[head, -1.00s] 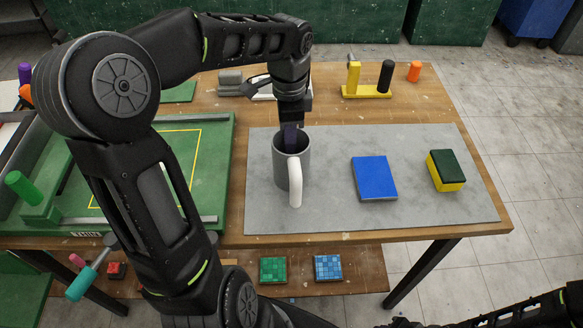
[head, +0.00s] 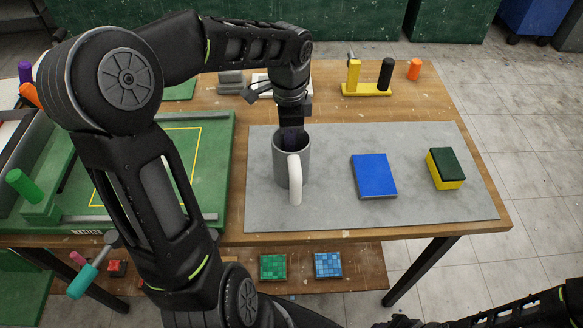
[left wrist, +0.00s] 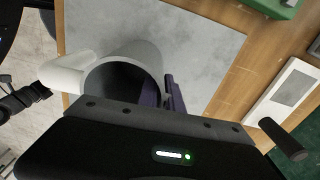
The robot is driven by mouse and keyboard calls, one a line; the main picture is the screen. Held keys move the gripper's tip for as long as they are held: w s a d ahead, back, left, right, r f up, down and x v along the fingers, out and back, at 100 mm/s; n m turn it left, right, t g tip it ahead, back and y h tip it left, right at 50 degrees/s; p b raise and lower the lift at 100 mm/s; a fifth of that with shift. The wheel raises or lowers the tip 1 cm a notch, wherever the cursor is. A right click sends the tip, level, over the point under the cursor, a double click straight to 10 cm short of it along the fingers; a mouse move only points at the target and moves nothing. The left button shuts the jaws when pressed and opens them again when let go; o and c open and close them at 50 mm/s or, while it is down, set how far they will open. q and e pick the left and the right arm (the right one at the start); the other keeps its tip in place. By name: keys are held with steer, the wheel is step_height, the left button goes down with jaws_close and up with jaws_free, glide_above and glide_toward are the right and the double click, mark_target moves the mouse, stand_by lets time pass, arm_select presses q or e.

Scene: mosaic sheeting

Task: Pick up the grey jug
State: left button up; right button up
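The grey jug (head: 283,172) stands upright on the grey mat (head: 330,215), its white handle (head: 296,180) toward me. My left gripper (head: 291,143) points straight down at the jug's mouth. In the left wrist view the jug (left wrist: 135,60) lies beneath the gripper with its handle to the left. The dark fingers of my left gripper (left wrist: 163,95) are a little apart at the jug's right rim, one inside the mouth and one outside. They look open, with a narrow gap. The fingertips inside are partly hidden. My right gripper does not show clearly.
A blue block (head: 374,176) and a green-and-yellow sponge (head: 446,169) lie on the mat to the right. A yellow stand (head: 366,91) and an orange piece (head: 414,70) are behind. A green framed board (head: 222,165) is at left. The mat between jug and blue block is clear.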

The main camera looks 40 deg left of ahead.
arm_select(q)
jaws_close()
stand_by(1.2)
step_height(320, 180, up, 10)
steer(key=shift+r+b, duration=0.1)
steer(key=shift+b, duration=0.4)
